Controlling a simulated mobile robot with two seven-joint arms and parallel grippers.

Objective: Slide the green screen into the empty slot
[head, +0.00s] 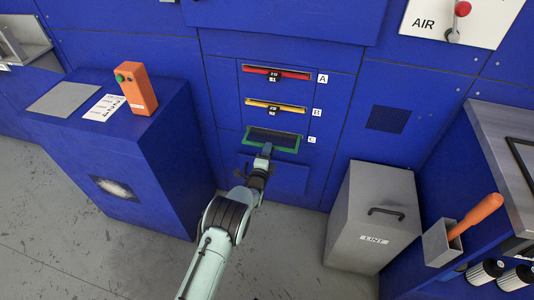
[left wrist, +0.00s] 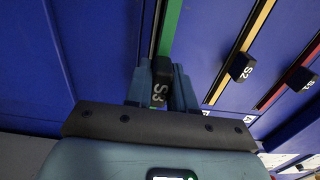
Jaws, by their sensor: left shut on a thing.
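The green screen (head: 285,149) is at slot C, the lowest of the three slots in the blue panel. Its dark mesh top shows, and it stands out from the panel further than the two screens above. My left gripper (head: 265,152) is at its front edge. In the left wrist view, my left gripper (left wrist: 160,95) is shut on the screen's black handle (left wrist: 161,70), marked S3. The green front edge (left wrist: 170,25) runs up from the handle. How deep the screen sits in the slot is hidden. My right gripper is not in view.
A red screen (head: 292,74) sits in slot A and a yellow screen (head: 290,108) in slot B. A grey LINT bin (head: 372,215) stands to the right. A blue cabinet (head: 150,175) with an orange button box (head: 137,90) stands left. Grey floor lies between.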

